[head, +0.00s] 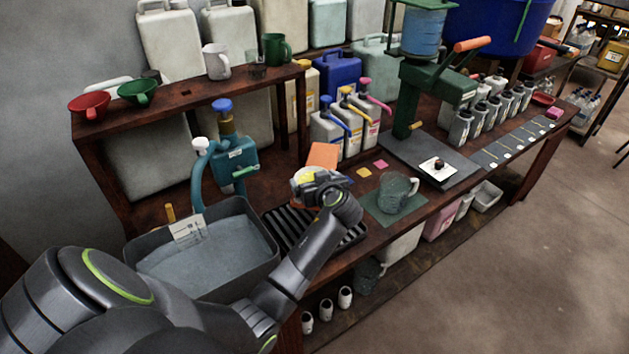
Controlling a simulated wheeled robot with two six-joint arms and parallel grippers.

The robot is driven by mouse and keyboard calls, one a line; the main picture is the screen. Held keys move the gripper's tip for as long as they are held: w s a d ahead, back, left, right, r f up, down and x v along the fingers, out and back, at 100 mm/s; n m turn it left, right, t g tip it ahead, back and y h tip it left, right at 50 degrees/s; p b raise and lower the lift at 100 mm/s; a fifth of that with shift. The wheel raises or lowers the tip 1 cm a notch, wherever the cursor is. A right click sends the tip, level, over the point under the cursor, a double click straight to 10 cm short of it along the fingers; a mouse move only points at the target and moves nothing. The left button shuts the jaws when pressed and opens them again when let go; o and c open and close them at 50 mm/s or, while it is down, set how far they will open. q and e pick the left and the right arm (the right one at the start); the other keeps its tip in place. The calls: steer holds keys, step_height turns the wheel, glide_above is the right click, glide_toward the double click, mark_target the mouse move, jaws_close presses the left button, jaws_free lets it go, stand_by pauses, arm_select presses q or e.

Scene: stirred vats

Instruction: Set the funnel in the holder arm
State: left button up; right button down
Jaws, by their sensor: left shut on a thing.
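My left gripper (318,184) is above the black ribbed rack, shut on a pale round thing (299,184) with some orange at its edge. The gripper hides much of that thing, and I cannot tell if it is a funnel. A red funnel (90,105) and a green funnel (138,91) sit on the raised wooden shelf at the left. I cannot pick out a holder arm with certainty. A green press-like stand (432,88) with an orange-handled lever stands farther right. My right gripper is not in view.
A grey basin of liquid (205,292) is left of the black ribbed rack (285,222). A clear jug (396,194) stands on a green mat (378,216) to the right. Pump bottles (331,133) and a teal pump (237,158) stand behind.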

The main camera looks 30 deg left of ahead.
arm_select(q)
steer(key=shift+s+d+f, duration=0.15)
steer(key=shift+f, duration=0.3)
steer(key=shift+d, duration=0.1)
steer(key=shift+c, duration=0.3)
steer(key=o, duration=0.8)
steer(key=shift+c, duration=0.2)
steer(key=shift+r, duration=0.2)
steer(key=shift+r, duration=0.1)
